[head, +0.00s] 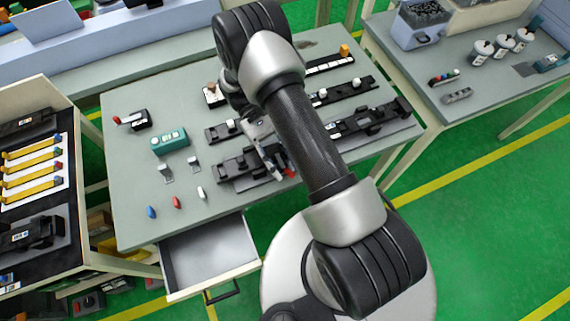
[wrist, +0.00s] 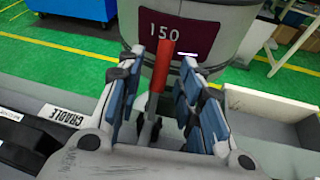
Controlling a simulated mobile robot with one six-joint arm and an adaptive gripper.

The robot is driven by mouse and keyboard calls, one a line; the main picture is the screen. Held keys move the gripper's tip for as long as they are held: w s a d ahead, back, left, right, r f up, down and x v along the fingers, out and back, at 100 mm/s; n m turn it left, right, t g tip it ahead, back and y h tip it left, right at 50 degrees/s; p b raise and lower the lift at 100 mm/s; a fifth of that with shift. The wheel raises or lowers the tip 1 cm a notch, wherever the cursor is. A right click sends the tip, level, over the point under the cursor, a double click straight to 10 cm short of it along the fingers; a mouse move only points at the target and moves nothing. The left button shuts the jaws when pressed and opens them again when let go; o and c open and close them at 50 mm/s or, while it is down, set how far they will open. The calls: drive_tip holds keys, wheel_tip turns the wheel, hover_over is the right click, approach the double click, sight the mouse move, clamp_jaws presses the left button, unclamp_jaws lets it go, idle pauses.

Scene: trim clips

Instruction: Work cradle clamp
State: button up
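The cradle clamp's red handle (wrist: 161,68) stands up between the two fingers of my gripper (wrist: 162,88) in the wrist view. My gripper is open, with a visible gap on each side of the handle. A grey metal clamp arm (wrist: 150,130) shows below the handle. A white CRADLE label (wrist: 66,116) lies to the left. In the head view my gripper (head: 270,158) is low over the right end of the black cradle fixture (head: 238,168). The red handle (head: 290,172) shows just beside the fingers there. My arm hides part of the fixture.
Black fixtures (head: 370,121) stand right of my arm. A teal device (head: 170,141), a red-handled block (head: 140,120) and small coloured pieces (head: 177,202) are on the left of the table (head: 130,190). An open drawer (head: 210,255) juts out in front.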

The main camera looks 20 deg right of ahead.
drive_tip(key=v, duration=0.6)
drive_tip(key=shift+w+a+r, duration=0.1)
drive_tip(key=shift+w+r, duration=0.05)
drive_tip(key=shift+w, duration=0.25)
drive_tip(key=shift+r, duration=0.15)
wheel_tip(320, 180, up, 17)
drive_tip(key=s+d+t+y+b, duration=0.1)
drive_tip(key=s+t+y+b, duration=0.1)
drive_tip(key=t, duration=0.6)
drive_tip(key=s+r+t+b, duration=0.1)
drive_tip(key=s+r+t, duration=0.3)
drive_tip(key=s+t, duration=0.6)
drive_tip(key=shift+s+d+m+t+y, duration=0.35)
drive_tip(key=shift+s+m+t+y, duration=0.05)
drive_tip(key=shift+s, duration=0.6)
